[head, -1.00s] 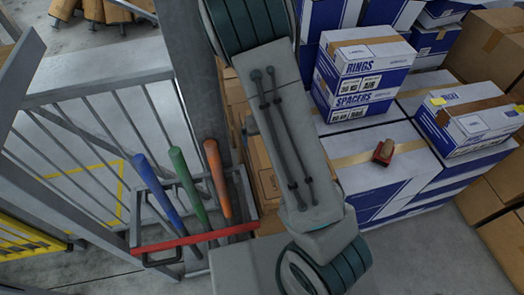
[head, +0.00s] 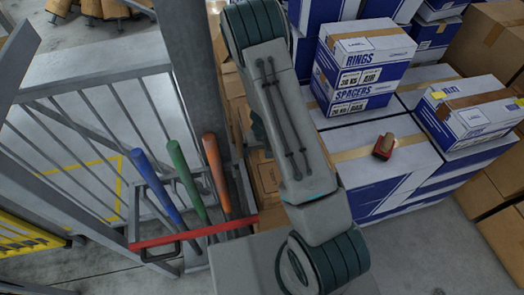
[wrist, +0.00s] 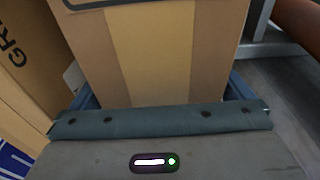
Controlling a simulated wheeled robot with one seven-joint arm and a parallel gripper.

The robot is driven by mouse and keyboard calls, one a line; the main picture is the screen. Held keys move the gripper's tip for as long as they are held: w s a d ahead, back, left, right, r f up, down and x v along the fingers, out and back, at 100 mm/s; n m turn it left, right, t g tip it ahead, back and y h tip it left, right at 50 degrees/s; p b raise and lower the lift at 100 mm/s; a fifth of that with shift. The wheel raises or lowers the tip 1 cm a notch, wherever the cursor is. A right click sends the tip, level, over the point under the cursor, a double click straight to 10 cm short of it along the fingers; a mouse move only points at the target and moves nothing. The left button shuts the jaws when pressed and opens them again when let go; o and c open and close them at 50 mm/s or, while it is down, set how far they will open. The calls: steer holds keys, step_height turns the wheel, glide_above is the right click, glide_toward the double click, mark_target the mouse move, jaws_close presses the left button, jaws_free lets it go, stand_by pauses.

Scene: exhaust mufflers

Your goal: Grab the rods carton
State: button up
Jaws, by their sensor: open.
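A brown carton with a lighter tape strip (wrist: 158,50) fills the middle of the wrist view, close in front of my gripper (wrist: 162,93). The gripper's blue-grey fingers show at the left and right of the carton's near part, apart from each other. I cannot tell whether they touch its sides. A dark-edged marking is cut off at the top of the carton, and no word "rods" is readable. In the head view my arm hides the gripper, and brown cartons (head: 266,178) show partly behind the arm.
Another brown carton with "GR" lettering (wrist: 28,45) stands close on the left in the wrist view. In the head view, a red-fronted rack (head: 190,234) holds blue, green and orange bats beside a metal railing.

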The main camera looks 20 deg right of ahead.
steer(key=shift+f, duration=0.4)
steer(key=shift+c, duration=0.3)
steer(key=shift+w+r, duration=0.1)
steer(key=c, duration=1.3)
